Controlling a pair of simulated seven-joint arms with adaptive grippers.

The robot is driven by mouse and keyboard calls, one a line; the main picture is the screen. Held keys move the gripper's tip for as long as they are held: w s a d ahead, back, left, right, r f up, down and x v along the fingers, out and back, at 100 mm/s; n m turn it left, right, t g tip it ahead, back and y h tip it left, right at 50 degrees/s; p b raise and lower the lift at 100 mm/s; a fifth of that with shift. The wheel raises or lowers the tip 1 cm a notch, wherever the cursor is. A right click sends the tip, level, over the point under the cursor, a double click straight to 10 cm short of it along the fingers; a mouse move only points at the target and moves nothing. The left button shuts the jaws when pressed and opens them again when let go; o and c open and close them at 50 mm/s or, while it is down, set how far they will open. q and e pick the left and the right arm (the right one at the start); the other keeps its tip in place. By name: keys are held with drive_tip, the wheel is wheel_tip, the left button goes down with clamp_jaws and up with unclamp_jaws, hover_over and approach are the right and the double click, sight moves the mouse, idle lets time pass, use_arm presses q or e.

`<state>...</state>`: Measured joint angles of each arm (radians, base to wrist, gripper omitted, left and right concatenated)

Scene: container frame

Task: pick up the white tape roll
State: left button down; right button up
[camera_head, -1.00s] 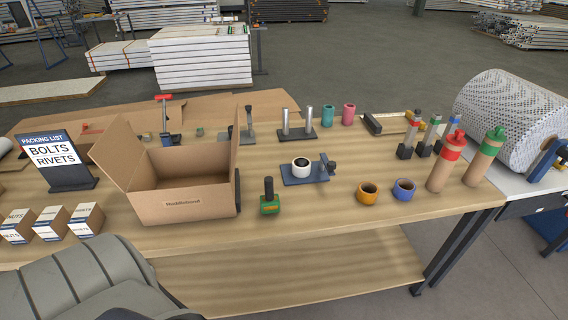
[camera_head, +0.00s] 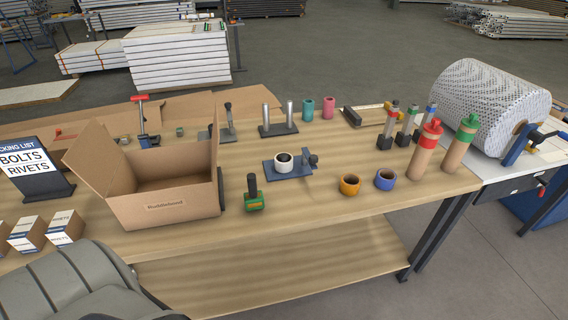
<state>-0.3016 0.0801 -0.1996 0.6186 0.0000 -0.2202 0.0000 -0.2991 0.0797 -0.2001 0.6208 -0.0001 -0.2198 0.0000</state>
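The white tape roll (camera_head: 284,162) has a dark core and sits on a small blue-grey base plate (camera_head: 268,173) near the middle of the wooden table. The plate carries a dark fitting at its right end. Neither of my grippers shows in the head view. A grey rounded part at the lower left seems to be my own body.
An open cardboard box (camera_head: 165,198) and a green-based stamp (camera_head: 254,197) stand left of the roll. Orange (camera_head: 349,186) and blue (camera_head: 385,180) rolls lie to the right, before red-capped (camera_head: 425,152) and green-capped (camera_head: 460,144) bottles. The front table edge is close.

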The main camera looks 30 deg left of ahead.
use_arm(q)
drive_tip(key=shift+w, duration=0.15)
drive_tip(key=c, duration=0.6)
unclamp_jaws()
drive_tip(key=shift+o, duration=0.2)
